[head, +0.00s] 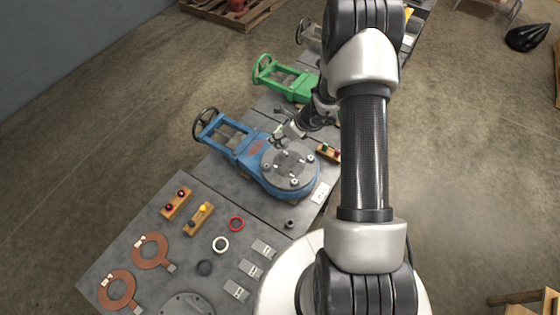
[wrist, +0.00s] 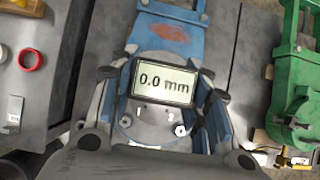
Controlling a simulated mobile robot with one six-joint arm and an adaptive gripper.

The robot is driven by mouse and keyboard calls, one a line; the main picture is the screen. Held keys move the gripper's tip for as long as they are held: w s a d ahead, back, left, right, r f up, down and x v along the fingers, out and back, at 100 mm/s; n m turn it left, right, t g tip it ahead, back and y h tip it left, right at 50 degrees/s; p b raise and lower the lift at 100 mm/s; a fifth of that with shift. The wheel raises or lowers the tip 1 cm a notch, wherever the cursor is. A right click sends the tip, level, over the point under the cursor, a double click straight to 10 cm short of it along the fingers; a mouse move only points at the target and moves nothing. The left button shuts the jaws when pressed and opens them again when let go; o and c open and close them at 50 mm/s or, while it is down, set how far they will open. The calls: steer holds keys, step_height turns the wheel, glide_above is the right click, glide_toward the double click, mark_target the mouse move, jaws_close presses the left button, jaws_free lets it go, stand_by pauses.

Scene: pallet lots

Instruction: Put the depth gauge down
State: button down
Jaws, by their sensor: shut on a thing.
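The depth gauge (wrist: 163,84) has a dark frame and a pale display that reads 0.0 mm. In the wrist view my gripper (wrist: 162,86) has a finger on each side of it and is shut on it. In the head view my gripper (head: 283,137) is over the blue valve (head: 236,146), at the edge of its round grey flange. The blue valve also shows behind the gauge in the wrist view (wrist: 182,40). The gauge is small and partly hidden in the head view. I cannot tell whether its base touches the flange.
A green valve (head: 287,83) lies beyond the blue one on the grey table (head: 140,218). Wooden blocks with coloured knobs (head: 177,204), a red ring (head: 236,224), a white ring (head: 220,244), copper-coloured rings (head: 150,251) and grey plates (head: 250,269) lie on the near part.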

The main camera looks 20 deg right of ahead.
step_height(320, 180, down, 15)
steer(key=b, duration=0.3)
steer(key=shift+f+b, duration=0.1)
steer(key=shift+b, duration=0.25)
steer(key=c, duration=0.9)
jaws_free()
steer(key=shift+o, duration=0.2)
